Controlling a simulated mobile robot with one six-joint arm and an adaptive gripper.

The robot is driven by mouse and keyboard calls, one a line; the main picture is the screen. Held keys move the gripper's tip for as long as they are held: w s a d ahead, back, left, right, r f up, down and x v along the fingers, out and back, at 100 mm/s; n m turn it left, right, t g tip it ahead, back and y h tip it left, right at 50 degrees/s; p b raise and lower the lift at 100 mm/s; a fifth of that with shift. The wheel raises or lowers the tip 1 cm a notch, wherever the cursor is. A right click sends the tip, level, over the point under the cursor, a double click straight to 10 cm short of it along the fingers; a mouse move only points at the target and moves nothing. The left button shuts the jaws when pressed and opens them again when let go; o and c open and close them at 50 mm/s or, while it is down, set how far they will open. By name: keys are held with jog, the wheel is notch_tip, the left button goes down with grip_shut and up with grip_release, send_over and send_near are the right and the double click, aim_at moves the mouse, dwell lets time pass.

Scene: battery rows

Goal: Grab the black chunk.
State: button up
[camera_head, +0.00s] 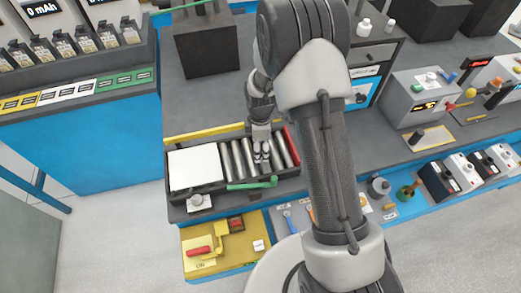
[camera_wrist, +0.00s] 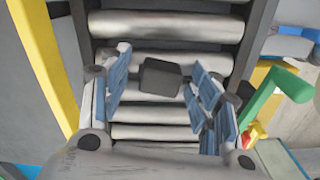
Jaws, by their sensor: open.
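The black chunk (camera_wrist: 160,77) is a small dark block. In the wrist view it sits on the silver rollers, between my two blue-padded fingers. My gripper (camera_wrist: 162,92) is open around the chunk, with a gap to each finger pad; I cannot tell how far above the rollers the tips are. In the head view my gripper (camera_head: 261,150) points down over the roller tray (camera_head: 213,193). The chunk is hidden there behind my gripper.
A yellow strip (camera_wrist: 45,60) runs along one side. A yellow box (camera_head: 222,243) stands below.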

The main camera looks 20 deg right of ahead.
jog(key=shift+c, duration=0.2)
jog(key=c, duration=0.9)
jog(key=shift+r, duration=0.1)
jog(key=shift+c, duration=0.2)
